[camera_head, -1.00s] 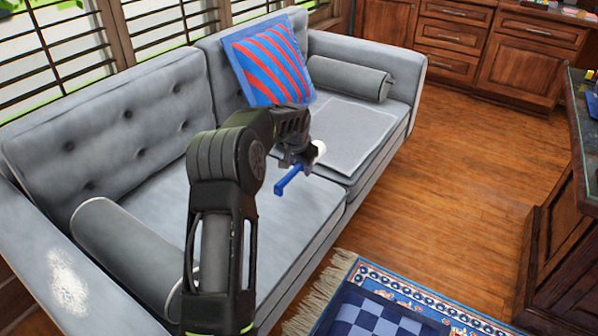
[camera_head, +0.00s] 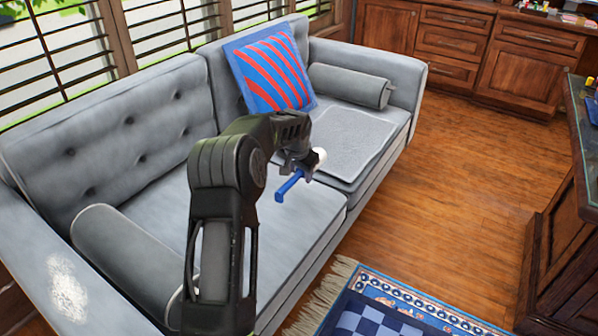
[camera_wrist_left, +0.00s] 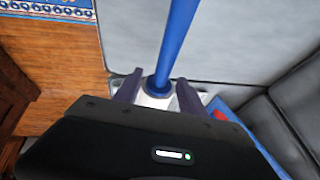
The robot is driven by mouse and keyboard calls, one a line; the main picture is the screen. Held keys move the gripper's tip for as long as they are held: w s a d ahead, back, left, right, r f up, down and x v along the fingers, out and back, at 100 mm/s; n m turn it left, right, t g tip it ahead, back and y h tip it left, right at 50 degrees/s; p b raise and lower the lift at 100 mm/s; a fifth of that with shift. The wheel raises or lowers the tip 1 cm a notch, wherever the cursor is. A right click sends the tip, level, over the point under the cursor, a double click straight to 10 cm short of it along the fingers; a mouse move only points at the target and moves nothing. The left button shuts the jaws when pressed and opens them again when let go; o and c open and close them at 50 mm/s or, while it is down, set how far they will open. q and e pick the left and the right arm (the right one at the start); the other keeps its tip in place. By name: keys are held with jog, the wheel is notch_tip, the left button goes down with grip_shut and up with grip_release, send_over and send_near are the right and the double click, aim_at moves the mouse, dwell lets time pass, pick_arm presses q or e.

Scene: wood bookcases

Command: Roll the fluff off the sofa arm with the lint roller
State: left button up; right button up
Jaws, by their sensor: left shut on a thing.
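My left gripper (camera_head: 303,165) is shut on the lint roller, which has a blue handle (camera_head: 289,186) and a white head (camera_head: 319,157). It holds the roller above the sofa's right seat edge. In the left wrist view the blue handle (camera_wrist_left: 178,45) extends away between the fingers (camera_wrist_left: 157,92), with some white near them. White fluff (camera_head: 66,289) lies as a patch on the near left sofa arm (camera_head: 38,235), well away from the roller. The grey sofa (camera_head: 130,140) runs along the window. My right gripper is out of view.
A grey bolster (camera_head: 125,258) lies beside the near arm; another (camera_head: 350,85) lies at the far end. A striped red and blue pillow (camera_head: 268,68) leans on the backrest. A grey folded cloth (camera_head: 345,135) covers the far seat. A blue rug (camera_head: 385,310) and open wood floor lie right.

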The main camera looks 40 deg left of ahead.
pick_arm(q)
jog(key=s+d+r+p, duration=0.1)
jog(key=d+r+p, duration=1.3)
jog(key=d+r, duration=0.35)
jog(key=s+d+r+p, duration=0.4)
jog(key=d+r+p, duration=0.2)
jog(key=d+r, duration=0.2)
jog(key=s+d+r+p, duration=0.5)
jog(key=d+r+p, duration=0.1)
jog(key=d+r, duration=0.2)
jog(key=shift+d, duration=0.15)
jog(key=shift+f, duration=0.1)
